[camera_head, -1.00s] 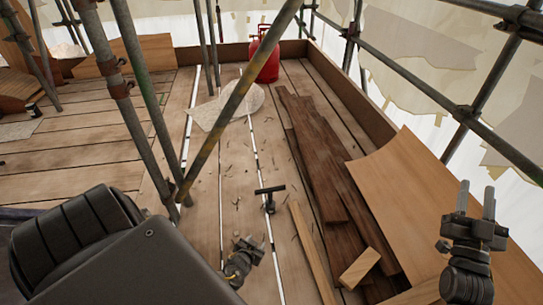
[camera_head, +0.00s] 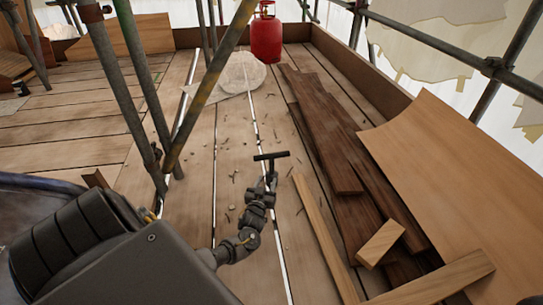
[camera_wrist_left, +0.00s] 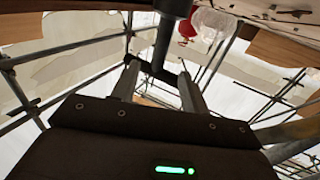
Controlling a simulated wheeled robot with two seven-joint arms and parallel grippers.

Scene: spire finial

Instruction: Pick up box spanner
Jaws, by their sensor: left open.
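The box spanner (camera_head: 271,157) is a dark T-shaped tool above the plank floor in the middle of the head view, its crossbar uppermost. My left gripper (camera_head: 268,182) is right at it, its arm coming up from the lower left and hiding much of the shaft. In the left wrist view the spanner's dark shaft (camera_wrist_left: 166,45) and crossbar show at the fingertips of my open left gripper (camera_wrist_left: 158,82). I cannot tell whether the fingers touch it. Only a dark sliver, perhaps of my right gripper, shows in the bottom right corner of the head view.
Dark planks (camera_head: 325,135) and a pale offcut (camera_head: 380,243) lie to the right, beside a curved plywood sheet (camera_head: 440,165). Scaffold poles (camera_head: 205,90) rise at the left. A red gas canister (camera_head: 266,38) stands at the back. Small nails litter the floor.

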